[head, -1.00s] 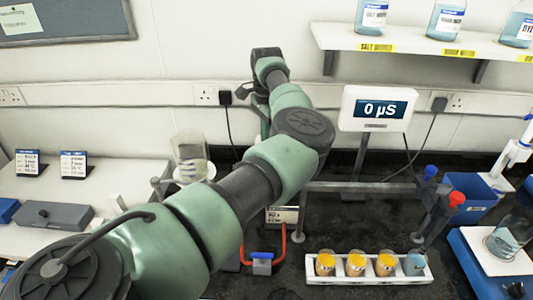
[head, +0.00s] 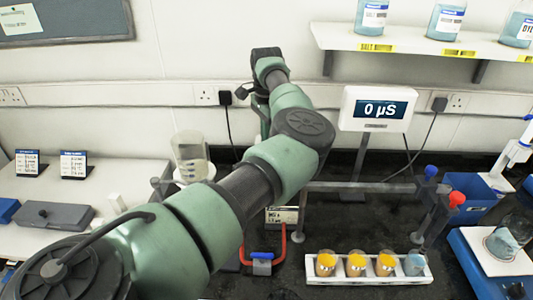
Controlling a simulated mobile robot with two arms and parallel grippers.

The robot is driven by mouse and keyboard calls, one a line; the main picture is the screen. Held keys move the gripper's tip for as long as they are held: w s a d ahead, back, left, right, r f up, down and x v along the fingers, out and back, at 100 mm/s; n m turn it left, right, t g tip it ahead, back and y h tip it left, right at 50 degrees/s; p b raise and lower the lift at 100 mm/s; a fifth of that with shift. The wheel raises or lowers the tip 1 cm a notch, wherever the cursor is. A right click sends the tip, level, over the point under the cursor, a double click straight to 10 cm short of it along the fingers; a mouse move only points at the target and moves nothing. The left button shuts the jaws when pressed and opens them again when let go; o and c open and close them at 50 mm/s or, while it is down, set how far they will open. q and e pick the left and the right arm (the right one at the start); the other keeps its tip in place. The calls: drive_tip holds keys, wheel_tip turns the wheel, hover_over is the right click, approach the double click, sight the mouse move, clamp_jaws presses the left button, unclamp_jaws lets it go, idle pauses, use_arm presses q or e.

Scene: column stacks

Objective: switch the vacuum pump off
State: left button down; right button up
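I cannot make out a vacuum pump or its switch for certain in the head view. My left arm comes in from the lower left, crosses the middle and bends up toward the back wall. Its far end is dark and small against the wall, and I cannot tell whether the fingers are open or shut. The arm hides part of the bench behind it. My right gripper is not in view.
A white rack (head: 368,278) with several small jars stands at the front. A meter (head: 375,109) reads 0 µS. A beaker (head: 190,157) stands behind my arm. A grey box (head: 55,216) is at left, a blue-based device (head: 470,265) at right, bottles on the shelf (head: 420,42).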

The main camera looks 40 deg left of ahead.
use_arm(q)
drive_tip(key=shift+f+b, duration=0.75)
drive_tip(key=shift+f, duration=0.3)
idle(0.8)
drive_tip(key=shift+r, duration=0.1)
drive_tip(key=shift+r+p, duration=0.55)
drive_tip(key=shift+r, duration=0.25)
drive_tip(key=shift+r+p, duration=1.25)
drive_tip(key=shift+r, duration=1.4)
